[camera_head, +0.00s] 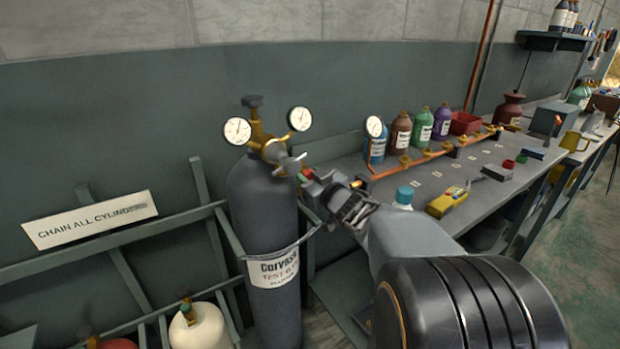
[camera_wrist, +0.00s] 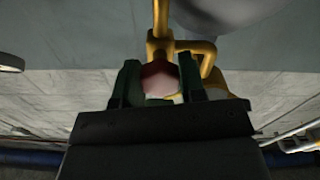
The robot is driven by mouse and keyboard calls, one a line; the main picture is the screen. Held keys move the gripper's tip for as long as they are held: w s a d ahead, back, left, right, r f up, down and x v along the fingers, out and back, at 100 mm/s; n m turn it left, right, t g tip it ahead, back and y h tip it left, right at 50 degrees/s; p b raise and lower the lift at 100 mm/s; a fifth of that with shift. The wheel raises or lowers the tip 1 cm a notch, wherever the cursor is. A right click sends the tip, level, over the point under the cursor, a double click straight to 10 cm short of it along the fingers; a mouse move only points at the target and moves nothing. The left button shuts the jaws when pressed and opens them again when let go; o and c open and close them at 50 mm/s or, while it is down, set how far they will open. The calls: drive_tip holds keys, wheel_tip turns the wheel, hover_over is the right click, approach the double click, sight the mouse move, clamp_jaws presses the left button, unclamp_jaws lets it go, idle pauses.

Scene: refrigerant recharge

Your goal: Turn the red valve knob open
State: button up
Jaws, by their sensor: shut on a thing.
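The red valve knob (camera_wrist: 160,77) sits on a brass fitting (camera_wrist: 181,47) in the wrist view. My gripper (camera_wrist: 159,84) has one dark green finger on each side of the knob and is shut on it. In the head view my gripper (camera_head: 308,178) reaches the regulator (camera_head: 270,146) on top of the dark grey cylinder (camera_head: 265,215). The knob is mostly hidden there; a little red shows by the fingertips. The cylinder stands upright with a white label. I cannot tell how far the knob is turned.
Two gauges (camera_head: 237,130) flank the regulator. A rack rail (camera_head: 120,238) with a sign (camera_head: 90,219) is at left, with smaller cylinders (camera_head: 200,328) below. A workbench (camera_head: 480,172) with several bottles and a copper pipe (camera_head: 430,154) lies close at right. The wall is behind.

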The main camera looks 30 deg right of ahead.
drive_tip(key=shift+n, duration=0.3)
drive_tip(key=shift+f+n+b, duration=0.15)
drive_tip(key=shift+n+b, duration=0.75)
drive_tip(key=shift+b, duration=0.1)
drive_tip(key=n+b, duration=0.3)
drive_tip(key=n, duration=0.2)
drive_tip(key=shift+n+b, duration=0.3)
drive_tip(key=n+b, duration=0.2)
drive_tip(key=n, duration=0.2)
drive_tip(key=shift+b, duration=0.35)
drive_tip(key=n+b, duration=0.2)
drive_tip(key=n, duration=0.2)
drive_tip(key=n+b, duration=0.4)
drive_tip(key=n, duration=0.3)
drive_tip(key=n+b, duration=0.3)
drive_tip(key=n, duration=0.2)
drive_tip(key=shift+n, duration=0.3)
drive_tip(key=shift+r, duration=0.2)
